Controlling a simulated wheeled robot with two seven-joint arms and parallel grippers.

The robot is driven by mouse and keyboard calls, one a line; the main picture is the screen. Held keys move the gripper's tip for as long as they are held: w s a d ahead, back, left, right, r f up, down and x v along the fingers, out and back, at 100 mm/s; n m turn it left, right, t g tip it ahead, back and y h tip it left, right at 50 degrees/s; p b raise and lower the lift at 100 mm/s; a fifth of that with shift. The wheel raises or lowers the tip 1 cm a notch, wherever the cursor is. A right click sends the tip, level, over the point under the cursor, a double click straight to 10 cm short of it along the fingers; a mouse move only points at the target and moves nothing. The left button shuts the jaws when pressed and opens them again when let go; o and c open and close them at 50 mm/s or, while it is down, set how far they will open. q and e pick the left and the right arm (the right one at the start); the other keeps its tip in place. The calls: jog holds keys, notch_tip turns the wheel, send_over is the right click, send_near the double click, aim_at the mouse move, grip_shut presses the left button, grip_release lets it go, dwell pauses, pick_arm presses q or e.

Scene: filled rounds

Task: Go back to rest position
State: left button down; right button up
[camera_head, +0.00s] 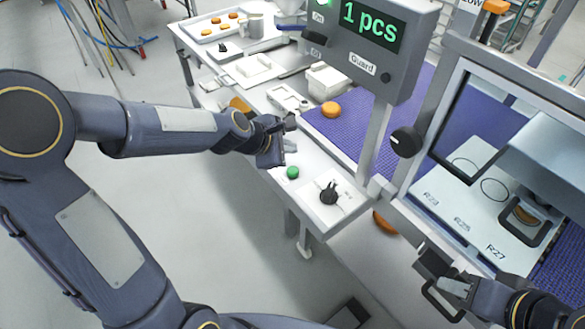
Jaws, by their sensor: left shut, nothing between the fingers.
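My left arm comes in from the left, and its dark left gripper (283,138) is shut and empty. It hangs over the near edge of the light work table, just above and left of the green button (292,172). My right arm comes in at the bottom right. Its right gripper (446,283) is at the dark handle (441,304) on the lower edge of the guard frame. I cannot tell whether its fingers are around the handle or beside it.
A black rotary knob (328,194) stands by the green button. An orange-brown round (331,109) lies on the purple belt (350,130). The display (370,28) reads "1 pcs". The machine's clear window frames a white plate (470,200). Open floor (225,240) lies left of the table.

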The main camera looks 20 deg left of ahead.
pick_arm(q)
jog(key=shift+r, duration=0.1)
dwell(0.3)
jog(key=s+a+r+m+g, duration=0.1)
jog(key=s+a+r+m, duration=0.1)
jog(key=s+m, duration=0.7)
jog(key=s+a+r+m+g+y, duration=0.1)
jog(key=s+a+r+m, duration=0.1)
jog(key=s+m, duration=0.8)
jog(key=s+a, duration=0.1)
jog(key=s, duration=0.7)
